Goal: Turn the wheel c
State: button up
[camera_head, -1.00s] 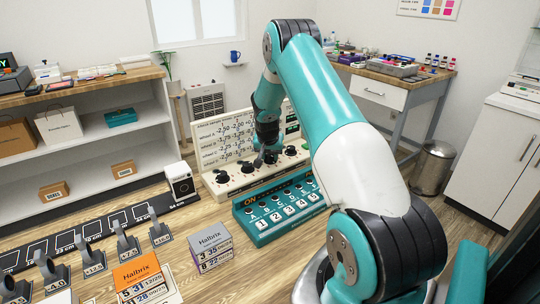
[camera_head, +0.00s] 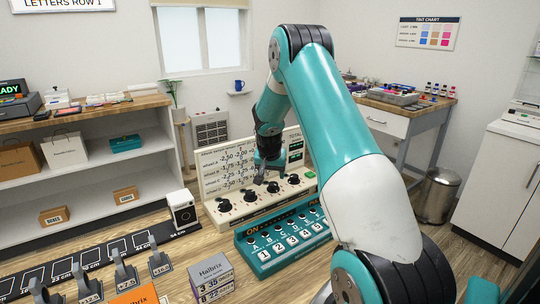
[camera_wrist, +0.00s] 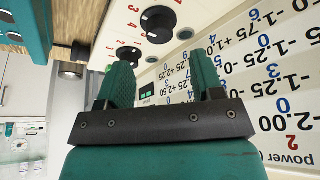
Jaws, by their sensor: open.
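A cream panel (camera_head: 214,215) stands on the wooden bench, with a row of black round wheels along its sloped front. The third wheel from the left (camera_head: 273,187), by its place wheel c, sits just right of my gripper's tips. Its own letter is too small to read. My gripper (camera_head: 260,181) hangs pointing down over the panel, before the upright number board (camera_head: 225,171). In the wrist view my gripper (camera_wrist: 163,82) is open, with nothing between its teal fingers. Two black wheels, a nearer one (camera_wrist: 158,20) and another (camera_wrist: 129,55), show beyond the fingers, apart from them.
A teal box with numbered keys (camera_head: 262,255) stands right in front of the panel. A white block-shaped device (camera_head: 183,211) stands left of the panel.

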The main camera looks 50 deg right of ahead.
jog(key=v, duration=1.1)
jog(key=shift+b, duration=0.3)
jog(key=shift+r, duration=0.1)
jog(key=s+a+r+n+y+p, duration=0.1)
jog(key=a+r+n, duration=0.15)
jog(key=a, duration=0.55)
jog(key=s+a+r+n+y, duration=0.2)
jog(key=a+n, duration=0.1)
jog(key=a, duration=0.5)
jog(key=s+a+r+n+y+p, duration=0.1)
jog(key=a+r+n, duration=0.15)
jog(key=a, duration=0.55)
jog(key=s+a+r+n+g+y+p, duration=0.1)
jog(key=s+a+r+n+g+y, duration=0.1)
jog(key=s+a+n, duration=0.9)
jog(key=s+a+r+y, duration=0.1)
jog(key=s+a+y, duration=0.1)
jog(key=s+a, duration=0.5)
jog(key=shift+s, duration=2.1)
